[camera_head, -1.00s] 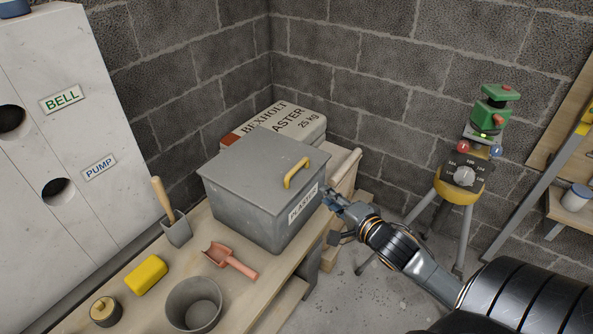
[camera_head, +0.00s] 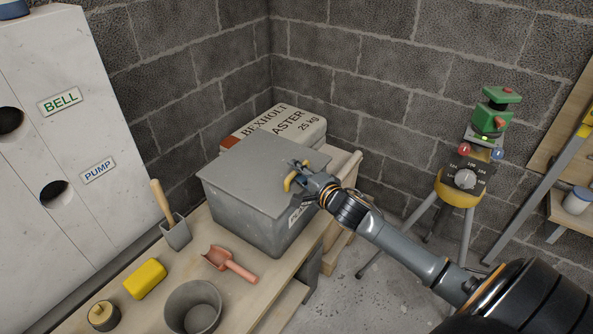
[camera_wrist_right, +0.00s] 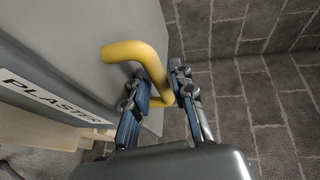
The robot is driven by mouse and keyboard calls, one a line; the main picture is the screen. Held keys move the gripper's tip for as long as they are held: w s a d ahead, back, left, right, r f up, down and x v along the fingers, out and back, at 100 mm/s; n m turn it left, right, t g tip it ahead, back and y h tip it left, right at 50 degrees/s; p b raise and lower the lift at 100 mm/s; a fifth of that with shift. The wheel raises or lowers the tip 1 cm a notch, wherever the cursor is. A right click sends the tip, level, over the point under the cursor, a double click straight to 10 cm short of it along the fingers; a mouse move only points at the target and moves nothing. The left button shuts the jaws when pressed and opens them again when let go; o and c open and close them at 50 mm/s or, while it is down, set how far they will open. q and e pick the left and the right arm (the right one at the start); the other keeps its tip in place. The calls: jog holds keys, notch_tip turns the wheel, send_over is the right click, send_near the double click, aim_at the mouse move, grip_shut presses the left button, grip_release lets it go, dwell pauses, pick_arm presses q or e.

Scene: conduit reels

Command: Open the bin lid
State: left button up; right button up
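The grey bin (camera_head: 235,210) stands on the bench and has a plaster label on its front side. Its flat grey lid (camera_head: 245,165) lies down on the bin. The yellow handle (camera_head: 290,182) sits on the lid's right part; in the right wrist view the handle (camera_wrist_right: 125,50) is a thick bent bar. My right gripper (camera_head: 298,173) is at the handle. In the right wrist view, its fingers (camera_wrist_right: 163,88) lie close on both sides of the bar and look shut on it. The gripper hides part of the handle and label. My left gripper is not in view.
A paper plaster sack (camera_head: 290,125) lies behind the bin against the block wall. A red scoop (camera_head: 230,262), yellow block (camera_head: 145,279), grey bucket (camera_head: 178,300) and trowel (camera_head: 175,228) sit in front and left. A tripod device (camera_head: 465,180) stands right.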

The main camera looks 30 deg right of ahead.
jog(key=shift+w, duration=0.3)
grip_shut()
